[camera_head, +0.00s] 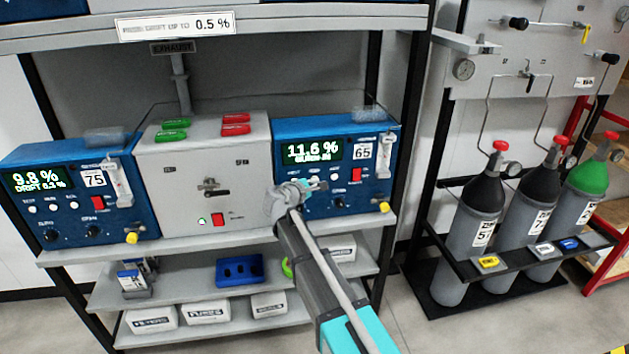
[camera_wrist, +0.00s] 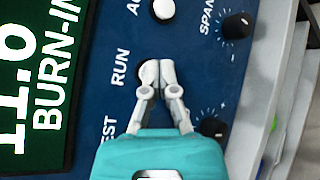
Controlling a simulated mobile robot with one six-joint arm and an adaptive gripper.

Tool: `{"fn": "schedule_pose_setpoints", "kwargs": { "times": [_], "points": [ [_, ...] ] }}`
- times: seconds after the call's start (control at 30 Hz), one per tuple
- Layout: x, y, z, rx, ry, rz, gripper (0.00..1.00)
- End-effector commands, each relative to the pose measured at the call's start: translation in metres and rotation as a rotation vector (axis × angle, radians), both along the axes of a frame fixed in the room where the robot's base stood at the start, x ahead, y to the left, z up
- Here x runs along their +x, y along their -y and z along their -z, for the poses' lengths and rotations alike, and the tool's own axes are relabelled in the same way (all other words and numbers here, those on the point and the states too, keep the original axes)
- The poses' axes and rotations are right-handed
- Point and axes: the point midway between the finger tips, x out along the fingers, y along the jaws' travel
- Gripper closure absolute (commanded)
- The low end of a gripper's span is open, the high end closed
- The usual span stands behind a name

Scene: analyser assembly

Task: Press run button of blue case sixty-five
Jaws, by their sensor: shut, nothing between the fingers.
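The blue case marked 65 (camera_head: 386,143) stands on the shelf right of the grey unit. Its green display (camera_head: 313,151) reads 11.6 %. In the wrist view its panel (camera_wrist: 118,28) fills most of the picture, turned on its side, with the RUN label (camera_wrist: 120,67) left of my fingertips. My gripper (camera_wrist: 156,74) is shut and empty, its fingertips over the spot beside that label. They hide the run button, and I cannot tell whether they touch it. My gripper also shows in front of the case in the head view (camera_head: 316,185).
A white button (camera_wrist: 164,8) and two black knobs, one at the upper right (camera_wrist: 238,25), lie close to my fingertips. The grey unit (camera_head: 190,165) stands close left, with the blue case marked 75 (camera_head: 70,180) beyond. Gas cylinders (camera_head: 480,215) stand at the right.

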Motion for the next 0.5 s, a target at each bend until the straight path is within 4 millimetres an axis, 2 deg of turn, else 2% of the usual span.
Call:
{"fn": "schedule_pose_setpoints", "kwargs": {
  "times": [0.5],
  "points": [
    [-0.013, 0.003, 0.0, 0.0, 0.0, -0.001, 1.0]
  ]
}}
